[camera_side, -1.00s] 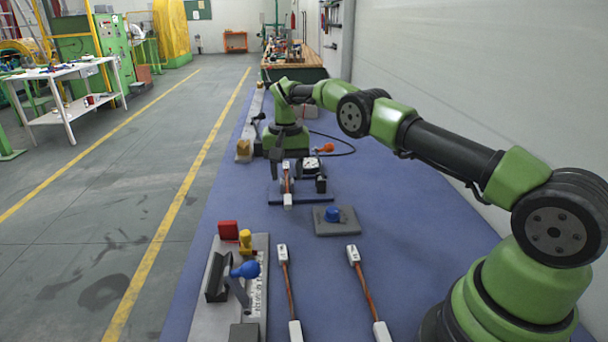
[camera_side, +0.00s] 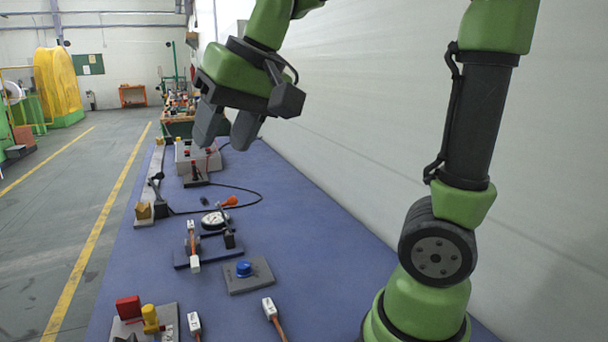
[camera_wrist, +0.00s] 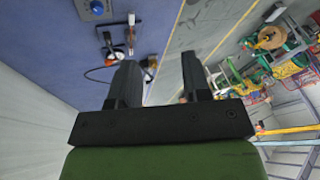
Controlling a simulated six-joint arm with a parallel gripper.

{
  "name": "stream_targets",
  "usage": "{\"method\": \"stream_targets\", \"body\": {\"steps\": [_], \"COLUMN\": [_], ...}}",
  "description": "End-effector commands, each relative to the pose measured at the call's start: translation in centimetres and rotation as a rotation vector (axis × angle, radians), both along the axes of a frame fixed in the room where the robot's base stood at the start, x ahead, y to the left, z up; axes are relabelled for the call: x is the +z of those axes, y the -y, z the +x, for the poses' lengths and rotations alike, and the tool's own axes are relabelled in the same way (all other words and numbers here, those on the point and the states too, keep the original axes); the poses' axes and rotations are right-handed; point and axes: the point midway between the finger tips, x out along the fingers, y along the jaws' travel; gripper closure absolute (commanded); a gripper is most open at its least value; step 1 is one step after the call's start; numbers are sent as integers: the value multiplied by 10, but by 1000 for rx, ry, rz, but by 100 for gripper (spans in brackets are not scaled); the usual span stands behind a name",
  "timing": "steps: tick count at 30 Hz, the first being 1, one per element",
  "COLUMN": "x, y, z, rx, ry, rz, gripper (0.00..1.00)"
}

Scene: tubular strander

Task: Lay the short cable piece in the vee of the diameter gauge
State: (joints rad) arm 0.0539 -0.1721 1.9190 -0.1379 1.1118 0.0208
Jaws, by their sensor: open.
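The short cable piece (camera_side: 193,243), orange-brown with white ends, lies across the diameter gauge (camera_side: 218,254). The gauge has a dark blue base, a round white dial and a black block. Cable (camera_wrist: 130,33) and gauge (camera_wrist: 106,36) also show small in the wrist view. My gripper (camera_side: 226,134) is open and empty, high above the bench and well clear of both. In the wrist view its two fingers (camera_wrist: 160,82) stand apart.
A grey plate with a blue knob (camera_side: 243,269) sits nearer than the gauge. Two white-ended cables (camera_side: 270,309) lie in front, beside a fixture with a red block (camera_side: 128,307) and yellow part. A black cord (camera_side: 240,187) loops behind the gauge. The bench's right side is clear.

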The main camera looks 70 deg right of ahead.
Motion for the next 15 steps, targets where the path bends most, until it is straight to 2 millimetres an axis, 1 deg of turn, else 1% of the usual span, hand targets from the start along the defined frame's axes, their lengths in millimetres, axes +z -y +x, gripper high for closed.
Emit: {"method": "stream_targets", "body": {"steps": [1,3,6,10,12,15], "x": [0,-5,-16,-30,-35,-38], "y": [-5,-10,-15,-18,-19,-19], "z": [-23,-50,-80,-104,-110,-114], "rx": [17,35,56,72,76,79], "ry": [37,78,127,168,179,186], "rz": [2,6,12,16,17,17], "gripper": [56,56,56,56,56,56]}}
